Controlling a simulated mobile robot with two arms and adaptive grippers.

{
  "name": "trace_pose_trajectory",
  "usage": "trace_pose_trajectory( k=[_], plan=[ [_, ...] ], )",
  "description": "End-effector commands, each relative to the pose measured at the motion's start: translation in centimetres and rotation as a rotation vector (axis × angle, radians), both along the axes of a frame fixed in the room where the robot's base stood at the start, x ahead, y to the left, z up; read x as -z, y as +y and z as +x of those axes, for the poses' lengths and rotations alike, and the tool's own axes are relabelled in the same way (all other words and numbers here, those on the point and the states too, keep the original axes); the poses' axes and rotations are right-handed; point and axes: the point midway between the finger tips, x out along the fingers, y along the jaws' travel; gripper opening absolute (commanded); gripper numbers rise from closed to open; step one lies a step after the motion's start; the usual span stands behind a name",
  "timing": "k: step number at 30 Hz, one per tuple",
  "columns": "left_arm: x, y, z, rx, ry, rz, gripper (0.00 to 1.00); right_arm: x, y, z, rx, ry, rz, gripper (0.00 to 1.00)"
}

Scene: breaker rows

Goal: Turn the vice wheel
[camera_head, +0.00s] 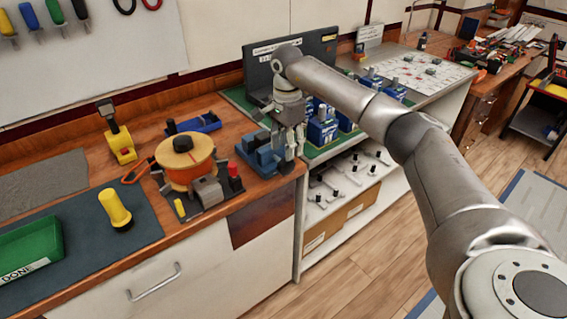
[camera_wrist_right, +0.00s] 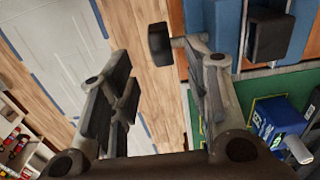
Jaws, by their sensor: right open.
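The blue vice (camera_head: 262,152) stands on the wooden bench near its right front corner. In the right wrist view the blue vice body (camera_wrist_right: 230,28) is at the upper right, with a grey shaft leading left to a dark wheel (camera_wrist_right: 160,42), seen edge-on. My right gripper (camera_head: 290,158) points down just right of the vice. In the wrist view the right gripper (camera_wrist_right: 158,62) is open, and the wheel appears in the gap near the fingertips. No contact is visible. My left gripper is not in view.
An orange spool (camera_head: 185,160) on a grey stand and a yellow flashlight (camera_head: 114,208) are left of the vice. Blue breakers (camera_head: 322,130) stand on a green mat right of my gripper. The floor (camera_head: 335,268) in front is clear.

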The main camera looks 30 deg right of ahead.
Motion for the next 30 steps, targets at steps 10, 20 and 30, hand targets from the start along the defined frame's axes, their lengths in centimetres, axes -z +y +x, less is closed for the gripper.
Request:
trace_pose_trajectory(
  k=[10,20,30],
  plan=[
    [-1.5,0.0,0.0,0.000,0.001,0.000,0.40,6.1,0.1,0.0,0.001,0.002,0.004,0.45],
    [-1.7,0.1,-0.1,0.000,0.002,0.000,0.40,7.7,0.1,0.0,0.001,-0.002,0.003,0.45],
    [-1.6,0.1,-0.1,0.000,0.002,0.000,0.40,7.6,0.1,0.0,0.001,-0.001,0.004,0.19]
  ],
)
